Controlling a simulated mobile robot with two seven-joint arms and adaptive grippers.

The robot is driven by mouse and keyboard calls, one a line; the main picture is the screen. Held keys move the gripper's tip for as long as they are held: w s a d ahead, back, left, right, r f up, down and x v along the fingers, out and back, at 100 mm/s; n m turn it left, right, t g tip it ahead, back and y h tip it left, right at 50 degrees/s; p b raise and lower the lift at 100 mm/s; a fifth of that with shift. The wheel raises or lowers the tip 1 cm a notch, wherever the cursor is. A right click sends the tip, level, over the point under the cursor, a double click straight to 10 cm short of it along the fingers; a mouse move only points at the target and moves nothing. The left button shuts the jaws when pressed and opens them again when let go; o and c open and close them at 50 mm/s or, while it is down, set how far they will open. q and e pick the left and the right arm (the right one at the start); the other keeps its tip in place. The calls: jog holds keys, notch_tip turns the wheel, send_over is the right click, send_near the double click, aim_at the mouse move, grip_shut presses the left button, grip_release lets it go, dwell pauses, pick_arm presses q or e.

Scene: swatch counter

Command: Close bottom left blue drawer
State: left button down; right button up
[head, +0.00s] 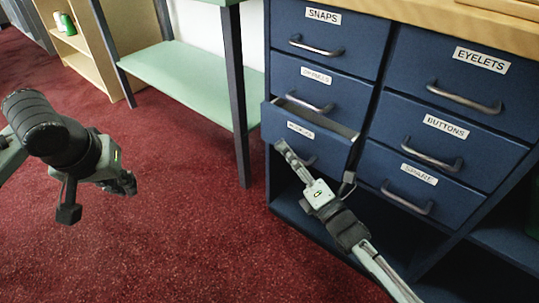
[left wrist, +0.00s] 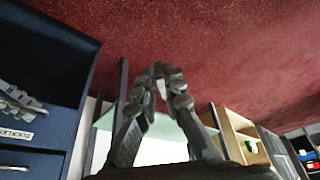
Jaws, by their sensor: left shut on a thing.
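The bottom left blue drawer (head: 325,150), whose label seems to read BUCKLES, stands partly pulled out; a strip of its inside shows. My right gripper (head: 318,168) is in front of its face with two fingers spread wide and nothing seen between them. One finger overlaps the drawer's front near the handle; I cannot tell if it touches. The left wrist view shows that drawer's label (left wrist: 16,133) upside down, with part of my right gripper beside it.
The drawers SNAPS (head: 312,52), EYELETS (head: 455,80), BUTTONS (head: 440,140) and SPARE (head: 415,190) look closed, as does the middle left one. A green-shelved table (head: 190,80) stands left of the cabinet. Red carpet (head: 170,240) lies free in front.

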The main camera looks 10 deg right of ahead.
aim_at(301, 145)
grip_shut()
dwell(0.4)
jog(key=shift+w, duration=0.1)
jog(key=w+d, duration=0.2)
jog(key=d, duration=0.1)
jog(key=shift+w+f+b, duration=0.1)
jog(key=shift+w+b, duration=0.1)
jog(key=shift+b, duration=0.1)
jog(key=shift+w+d, duration=0.15)
jog(key=shift+d, duration=0.2)
grip_release()
